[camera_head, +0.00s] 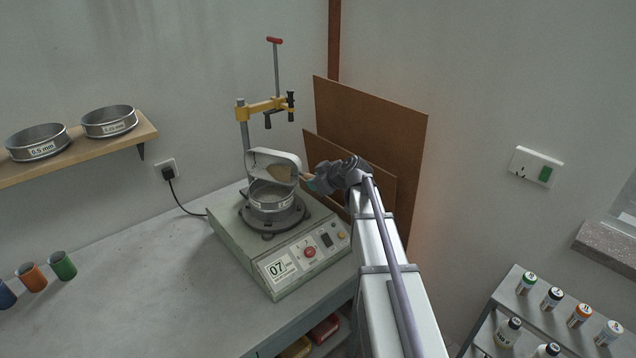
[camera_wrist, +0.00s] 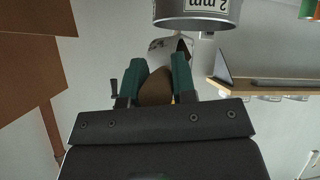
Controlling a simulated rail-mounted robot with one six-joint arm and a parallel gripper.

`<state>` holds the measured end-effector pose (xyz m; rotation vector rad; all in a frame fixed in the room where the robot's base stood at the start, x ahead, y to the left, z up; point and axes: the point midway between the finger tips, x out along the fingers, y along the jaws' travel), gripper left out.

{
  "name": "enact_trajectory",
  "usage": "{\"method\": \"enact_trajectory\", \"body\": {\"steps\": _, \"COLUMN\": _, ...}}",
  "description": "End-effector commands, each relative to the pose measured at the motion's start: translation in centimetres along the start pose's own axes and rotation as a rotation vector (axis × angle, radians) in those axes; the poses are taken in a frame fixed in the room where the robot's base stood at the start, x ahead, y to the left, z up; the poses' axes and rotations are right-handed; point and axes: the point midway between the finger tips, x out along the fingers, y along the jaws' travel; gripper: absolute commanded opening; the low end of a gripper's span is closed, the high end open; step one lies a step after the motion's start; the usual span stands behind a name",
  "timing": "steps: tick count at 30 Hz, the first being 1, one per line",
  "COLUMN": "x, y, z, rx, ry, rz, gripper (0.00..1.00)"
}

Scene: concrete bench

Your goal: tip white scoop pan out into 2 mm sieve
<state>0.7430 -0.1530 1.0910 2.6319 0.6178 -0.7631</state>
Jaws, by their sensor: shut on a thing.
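The white scoop pan (camera_head: 262,156) is tipped on its side above the 2 mm sieve (camera_head: 268,200), with its opening facing the front. Some brown material shows inside the pan. My gripper (camera_head: 309,180) is to the right of the pan, shut on its brown handle. In the wrist view the green fingers of my gripper (camera_wrist: 157,72) stand on both sides of the handle (camera_wrist: 157,91). The pan (camera_wrist: 164,46) shows partly beyond them, and the sieve (camera_wrist: 195,18) appears upside down with its "2 mm" label. The inside of the sieve is mostly hidden.
The sieve sits on a grey shaker (camera_head: 290,265) with a clamp post (camera_head: 243,135) behind it and a yellow clamp arm (camera_head: 262,108) above. Brown boards (camera_head: 380,130) lean behind my arm. Two sieves stand on a wall shelf (camera_head: 145,133).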

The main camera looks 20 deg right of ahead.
Motion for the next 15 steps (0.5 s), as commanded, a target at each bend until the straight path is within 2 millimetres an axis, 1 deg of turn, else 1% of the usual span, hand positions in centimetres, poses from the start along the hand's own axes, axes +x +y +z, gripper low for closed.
{"method": "enact_trajectory", "body": {"steps": 1, "x": 0.1, "y": -0.5, "z": 0.4, "rx": -0.029, "ry": 0.011, "rz": 0.023, "gripper": 0.0}}
{"method": "enact_trajectory", "body": {"steps": 15, "x": 0.1, "y": -1.6, "z": 0.9, "rx": -0.275, "ry": 0.095, "rz": 0.218, "gripper": 0.0}}
